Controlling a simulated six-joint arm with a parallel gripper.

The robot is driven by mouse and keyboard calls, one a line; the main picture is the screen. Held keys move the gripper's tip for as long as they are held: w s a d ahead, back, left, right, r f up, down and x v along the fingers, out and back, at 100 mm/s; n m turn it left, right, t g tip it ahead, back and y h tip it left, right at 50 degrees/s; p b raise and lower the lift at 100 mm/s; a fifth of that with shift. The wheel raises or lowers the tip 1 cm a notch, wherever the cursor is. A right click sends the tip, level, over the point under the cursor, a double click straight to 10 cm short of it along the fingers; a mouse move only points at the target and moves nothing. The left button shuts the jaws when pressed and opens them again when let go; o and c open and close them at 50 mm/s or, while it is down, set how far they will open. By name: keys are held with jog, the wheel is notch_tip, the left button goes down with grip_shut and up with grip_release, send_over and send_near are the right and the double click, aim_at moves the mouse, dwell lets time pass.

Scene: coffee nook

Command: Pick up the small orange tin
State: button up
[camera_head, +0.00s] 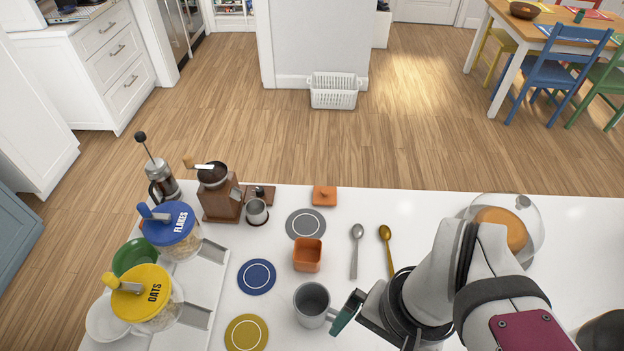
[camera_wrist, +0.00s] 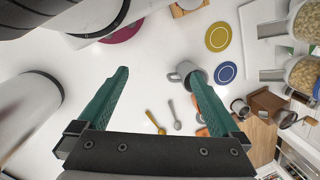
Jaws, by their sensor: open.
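The small orange tin (camera_head: 307,257) stands open on the white counter, a square box with rounded corners. A flat orange lid with a knob (camera_head: 324,195) lies apart behind it, near the counter's far edge. My gripper (camera_head: 346,312) is above the counter, to the right of and nearer than the tin, beside the grey mug (camera_head: 311,300). In the wrist view my gripper (camera_wrist: 157,72) has its green fingers wide apart with nothing between them. Orange patches show there beside the right finger, which largely hides them.
A silver spoon (camera_head: 356,250) and a gold spoon (camera_head: 387,248) lie right of the tin. Grey (camera_head: 305,224), blue (camera_head: 257,277) and yellow (camera_head: 247,334) discs lie around it. A coffee grinder (camera_head: 218,192) and cereal jars (camera_head: 170,230) stand left. A glass dome (camera_head: 521,226) is at right.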

jog(key=w+a+f+m+g+y, duration=0.1)
jog(key=w+f+m+y, duration=0.15)
jog(key=w, duration=0.45)
jog(key=w+f+m+g+y, duration=0.1)
jog(key=w+f+m+y, duration=0.1)
jog(key=w+m+y, duration=0.35)
jog(key=m+t+y, duration=0.3)
jog(key=m, duration=0.2)
send_near(295, 252)
jog(key=x, duration=0.9)
jog(key=shift+w+a+f, duration=0.1)
jog(key=shift+a+f, duration=0.05)
jog(key=shift+f, duration=0.2)
jog(key=c, duration=1.4)
